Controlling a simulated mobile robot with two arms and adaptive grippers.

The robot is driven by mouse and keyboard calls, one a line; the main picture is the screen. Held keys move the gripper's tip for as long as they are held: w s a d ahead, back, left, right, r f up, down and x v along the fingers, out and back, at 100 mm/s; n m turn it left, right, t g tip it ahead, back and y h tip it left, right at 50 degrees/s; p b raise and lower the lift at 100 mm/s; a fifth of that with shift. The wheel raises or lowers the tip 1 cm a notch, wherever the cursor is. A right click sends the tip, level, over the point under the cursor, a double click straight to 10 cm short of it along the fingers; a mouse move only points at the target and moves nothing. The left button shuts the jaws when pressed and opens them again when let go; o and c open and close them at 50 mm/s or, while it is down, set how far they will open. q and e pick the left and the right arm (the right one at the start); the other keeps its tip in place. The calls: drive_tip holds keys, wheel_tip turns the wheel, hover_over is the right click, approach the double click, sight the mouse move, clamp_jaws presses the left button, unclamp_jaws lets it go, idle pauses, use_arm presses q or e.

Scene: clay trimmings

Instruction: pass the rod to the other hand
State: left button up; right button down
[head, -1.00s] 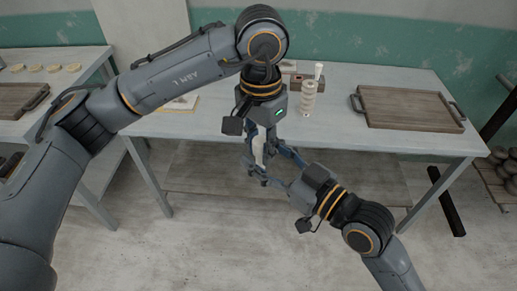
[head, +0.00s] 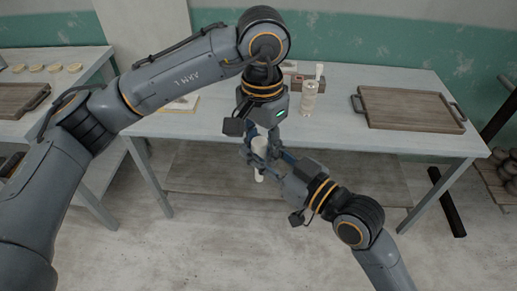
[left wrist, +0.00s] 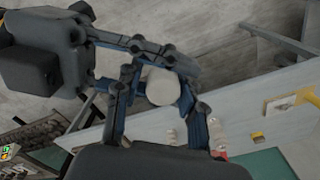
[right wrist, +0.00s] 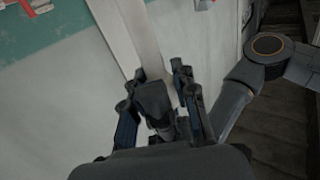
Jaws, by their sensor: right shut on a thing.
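The pale rod (head: 259,177) is upright in front of the table, with its lower end below the grippers. My right gripper (head: 258,158) is shut on it from the right side, around its middle. My left gripper (head: 262,139) points down from above, its fingers around the rod's upper part. In the left wrist view the rod's round end (left wrist: 163,88) shows between the left fingers, with gaps on both sides, so this gripper looks open. In the right wrist view the right fingers (right wrist: 158,90) show with dark gripper parts between them; the rod is mostly hidden there.
The table (head: 340,134) behind holds a wooden tray (head: 410,108) at right and a pale ringed piece (head: 309,100) near the middle. A second table with a wooden tray (head: 20,98) stands at left. The floor in front is clear.

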use_arm(q)
drive_tip(key=shift+w+r, duration=0.15)
drive_tip(key=shift+w, duration=0.1)
